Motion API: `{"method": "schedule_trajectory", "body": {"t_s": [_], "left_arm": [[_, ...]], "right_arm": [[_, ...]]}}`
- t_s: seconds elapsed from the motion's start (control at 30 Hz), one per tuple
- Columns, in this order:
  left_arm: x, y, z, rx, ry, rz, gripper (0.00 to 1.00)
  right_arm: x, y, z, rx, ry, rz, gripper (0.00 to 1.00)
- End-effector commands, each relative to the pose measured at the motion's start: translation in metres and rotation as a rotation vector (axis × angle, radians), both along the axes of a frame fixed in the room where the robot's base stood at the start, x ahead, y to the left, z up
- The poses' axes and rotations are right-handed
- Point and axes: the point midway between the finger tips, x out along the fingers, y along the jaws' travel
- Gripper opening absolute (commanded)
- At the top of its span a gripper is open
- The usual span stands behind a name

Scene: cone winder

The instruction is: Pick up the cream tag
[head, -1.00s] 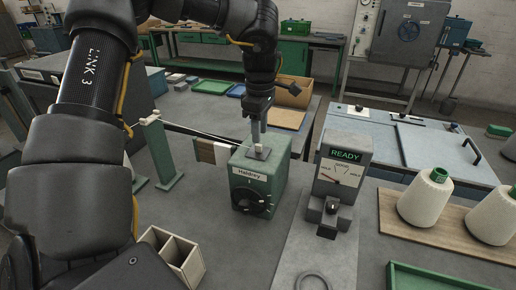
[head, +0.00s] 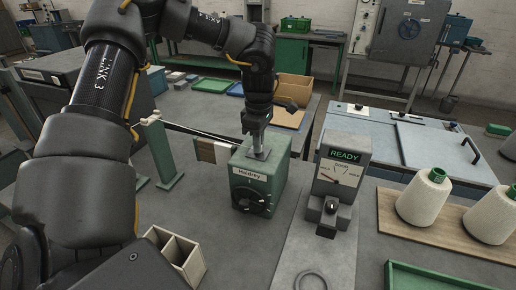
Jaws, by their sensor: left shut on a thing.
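The green box labelled Haldrey (head: 262,184) stands on the grey table, with a black knob on its front and a grey plate on its top. My left gripper (head: 259,153) points straight down at the plate, its fingertips at the box top. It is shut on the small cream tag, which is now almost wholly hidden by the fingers. I cannot tell whether the tag is still touching the plate. My right gripper is not in view.
A grey meter reading READY (head: 341,172) stands right of the box. White yarn cones (head: 423,197) stand on a wooden board at the right. A cream divided bin (head: 178,257) is at front left. A green-rimmed tray (head: 440,278) lies at front right.

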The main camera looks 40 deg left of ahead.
Motion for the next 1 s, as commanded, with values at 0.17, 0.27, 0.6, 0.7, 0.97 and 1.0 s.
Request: {"method": "schedule_trajectory", "body": {"t_s": [0.17, 0.27, 0.6, 0.7, 0.97, 1.0], "left_arm": [[0.0, 0.0, 0.0, 0.0, 0.0, 0.0, 0.0], [0.0, 0.0, 0.004, 0.0, -0.001, 0.0, 0.0], [0.001, 0.0, 0.064, 0.001, -0.004, 0.0, 0.0], [0.001, 0.0, 0.082, -0.001, -0.003, 0.001, 0.0], [0.0, 0.0, 0.1, -0.001, 0.001, 0.0, 0.0], [0.0, 0.0, 0.101, 0.0, 0.001, 0.0, 0.0]], "right_arm": [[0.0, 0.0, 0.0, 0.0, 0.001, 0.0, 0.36], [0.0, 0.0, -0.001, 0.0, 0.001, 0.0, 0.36], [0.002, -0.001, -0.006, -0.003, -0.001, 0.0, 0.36], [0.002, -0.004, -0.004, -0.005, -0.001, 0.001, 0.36], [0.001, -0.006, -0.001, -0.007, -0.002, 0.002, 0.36], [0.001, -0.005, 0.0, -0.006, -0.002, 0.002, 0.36]]}}
